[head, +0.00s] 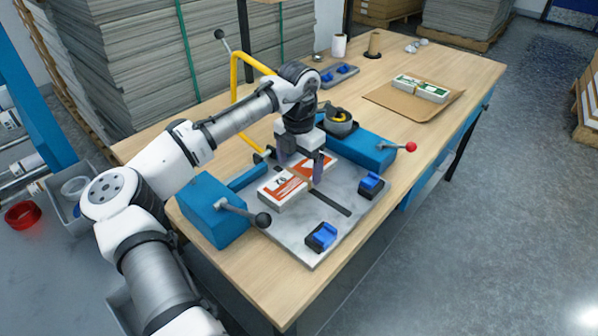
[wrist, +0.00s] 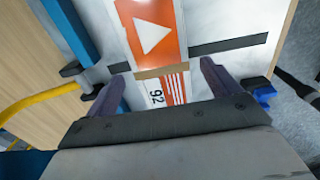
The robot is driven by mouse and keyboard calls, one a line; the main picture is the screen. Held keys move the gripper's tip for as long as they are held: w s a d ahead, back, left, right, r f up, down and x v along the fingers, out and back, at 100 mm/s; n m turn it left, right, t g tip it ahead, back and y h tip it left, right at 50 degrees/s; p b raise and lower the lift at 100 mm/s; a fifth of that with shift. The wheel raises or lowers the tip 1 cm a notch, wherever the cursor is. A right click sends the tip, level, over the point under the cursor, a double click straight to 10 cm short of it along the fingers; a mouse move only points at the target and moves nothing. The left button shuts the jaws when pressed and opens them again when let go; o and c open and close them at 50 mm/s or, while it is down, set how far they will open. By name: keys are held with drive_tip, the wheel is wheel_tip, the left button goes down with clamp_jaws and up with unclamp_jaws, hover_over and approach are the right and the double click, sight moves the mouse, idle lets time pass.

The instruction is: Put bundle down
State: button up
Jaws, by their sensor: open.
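The bundle (head: 283,193) is a white block with orange print, an arrow and a brown band around its middle. It lies on the grey metal plate (head: 300,237) of the blue fixture. My gripper (head: 304,172) is over the bundle, pointing down. In the wrist view the bundle (wrist: 153,35) runs between the two fingers, and my gripper (wrist: 160,88) is open with a gap on each side. The bundle's near end is partly hidden by the gripper body.
Blue clamp blocks with levers (head: 213,212) stand at both ends of the plate. Small blue stops (head: 321,237) sit at its front. A yellow curved bar (head: 236,85) rises behind. A green-and-white bundle (head: 420,88) lies on cardboard at the back right. The table's right side has free room.

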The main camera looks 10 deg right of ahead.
sight(299, 174)
drive_tip(key=shift+r, duration=2.4)
